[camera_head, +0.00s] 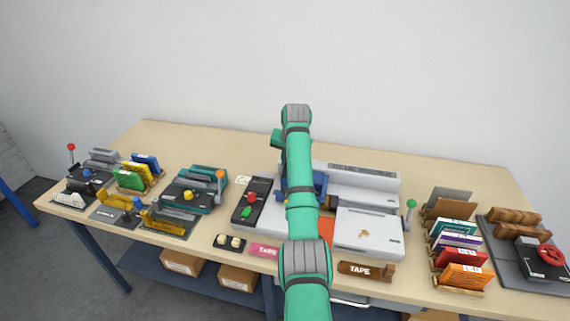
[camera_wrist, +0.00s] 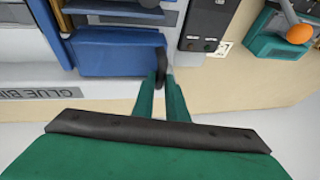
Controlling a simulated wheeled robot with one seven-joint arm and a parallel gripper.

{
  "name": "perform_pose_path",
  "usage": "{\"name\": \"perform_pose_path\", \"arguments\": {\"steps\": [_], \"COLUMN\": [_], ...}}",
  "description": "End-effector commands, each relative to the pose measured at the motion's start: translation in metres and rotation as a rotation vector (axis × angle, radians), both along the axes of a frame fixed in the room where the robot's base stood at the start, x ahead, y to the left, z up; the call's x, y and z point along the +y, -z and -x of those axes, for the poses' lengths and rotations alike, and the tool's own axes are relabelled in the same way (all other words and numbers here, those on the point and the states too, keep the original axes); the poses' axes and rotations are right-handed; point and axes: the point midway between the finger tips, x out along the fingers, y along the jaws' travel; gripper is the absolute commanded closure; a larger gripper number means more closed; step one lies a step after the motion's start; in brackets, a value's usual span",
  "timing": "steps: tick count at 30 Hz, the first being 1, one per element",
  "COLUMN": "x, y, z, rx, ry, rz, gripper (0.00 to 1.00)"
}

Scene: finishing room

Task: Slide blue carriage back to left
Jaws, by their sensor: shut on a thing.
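The blue carriage (camera_head: 320,184) sits on the white binding machine (camera_head: 365,190), towards its left part near the dark control panel, partly hidden behind my arm. In the wrist view the carriage (camera_wrist: 112,52) fills the upper left, with a dark handle (camera_wrist: 161,62) at its right end. My gripper (camera_wrist: 160,92) has its two green fingers closed on this dark handle. In the head view my arm covers the fingertips and the handle.
The dark control panel (camera_head: 252,203) with red and green buttons stands left of the carriage. A green-knobbed lever (camera_head: 411,205) stands at the machine's right. A teal device (camera_head: 194,192) with an orange knob lies further left. Books in racks (camera_head: 460,255) stand at the right.

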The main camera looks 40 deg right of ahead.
Motion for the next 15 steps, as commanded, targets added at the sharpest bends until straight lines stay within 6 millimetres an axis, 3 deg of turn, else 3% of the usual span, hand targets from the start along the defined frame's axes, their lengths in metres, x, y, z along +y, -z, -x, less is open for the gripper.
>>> {"name": "perform_pose_path", "arguments": {"steps": [15], "x": [0.009], "y": [0.000], "z": [-0.019], "rx": [-0.001], "ry": [0.018], "rz": [0.001], "gripper": [1.00]}}
